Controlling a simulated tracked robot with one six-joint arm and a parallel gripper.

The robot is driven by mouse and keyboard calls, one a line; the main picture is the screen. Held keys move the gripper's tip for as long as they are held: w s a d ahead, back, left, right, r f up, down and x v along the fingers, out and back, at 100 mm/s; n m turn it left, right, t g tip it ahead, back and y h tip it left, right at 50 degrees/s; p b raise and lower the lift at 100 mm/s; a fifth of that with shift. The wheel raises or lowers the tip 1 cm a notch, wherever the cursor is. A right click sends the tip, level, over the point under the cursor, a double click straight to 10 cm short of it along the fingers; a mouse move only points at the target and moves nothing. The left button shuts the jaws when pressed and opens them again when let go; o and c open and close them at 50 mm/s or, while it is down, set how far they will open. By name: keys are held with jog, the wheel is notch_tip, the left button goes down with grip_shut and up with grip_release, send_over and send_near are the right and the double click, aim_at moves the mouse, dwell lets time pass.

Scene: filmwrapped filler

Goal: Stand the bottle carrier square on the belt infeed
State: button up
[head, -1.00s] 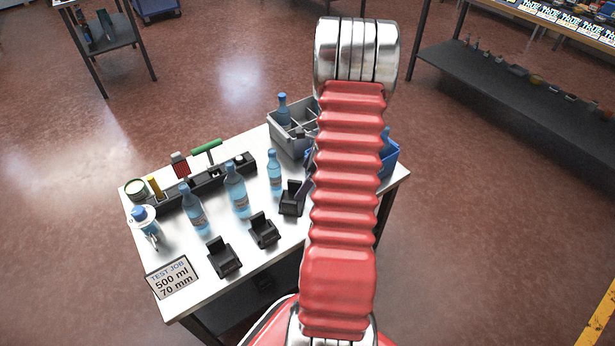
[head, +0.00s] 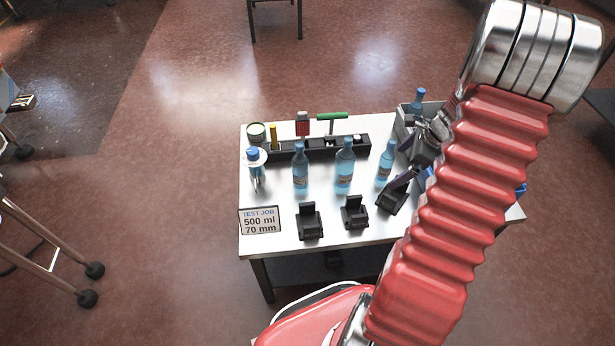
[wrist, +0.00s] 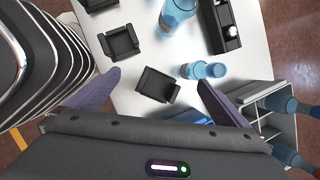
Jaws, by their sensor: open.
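The grey divided bottle carrier (head: 400,122) stands at the back right of the steel-topped table, with a blue bottle (head: 418,101) in it; my arm hides much of it. In the wrist view the carrier (wrist: 247,91) is at the right, with several bottles in its cells, just outside my right-hand finger. My gripper (wrist: 156,98) is open and empty, its purple fingers apart above the table. In the head view my gripper (head: 405,178) is beside the carrier, partly covered by my red arm. I cannot make out the belt infeed.
Three blue bottles (head: 344,166) stand on the table (head: 285,215) before a black tool rack (head: 322,148). Black holders (head: 354,212) line the front beside a sign (head: 259,220) reading "500 ml 70 mm". A blue bin (head: 521,190) shows behind my arm.

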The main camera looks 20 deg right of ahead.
jog(key=w+a+r+n+h, duration=0.1)
jog(key=a+r+n, duration=1.2)
jog(key=a+r, duration=0.55)
jog(key=s+a+r+n+t, duration=0.1)
jog(key=s+a+r+n, duration=0.2)
jog(key=s+a+n, duration=0.3)
jog(key=s+a+r+n+h, duration=0.1)
jog(key=s+a+r+n, duration=0.2)
jog(key=s+a+n, duration=0.3)
jog(key=a+n, duration=0.2)
jog(key=a, duration=0.3)
jog(key=shift+s+a+r+t, duration=0.25)
jog(key=shift+a+t, duration=0.05)
jog(key=shift+t, duration=0.1)
jog(key=shift+d, duration=0.1)
